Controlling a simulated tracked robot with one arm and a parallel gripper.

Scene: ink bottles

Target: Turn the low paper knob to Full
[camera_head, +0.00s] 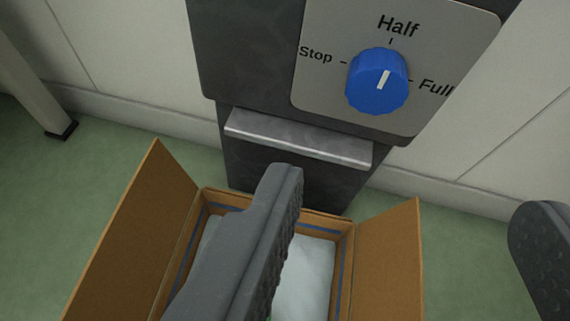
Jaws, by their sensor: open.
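A blue round knob (377,82) sits on a grey dial plate (325,85) marked Stop at left, Half at top and Full at right. Its white pointer line points up, roughly at the Half tick. No "low paper" label is visible. My open gripper (412,198) is below the knob in the picture, with one dark finger at lower centre and the other at the right edge. Nothing is between the fingers, and they are apart from the knob.
A dark machine body (240,50) carries the plate, with a metal ledge (298,138) below it. An open cardboard box (130,240) with pale contents stands below, partly hidden by my left finger. Green floor (60,200) and a pale wall (140,60) surround them.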

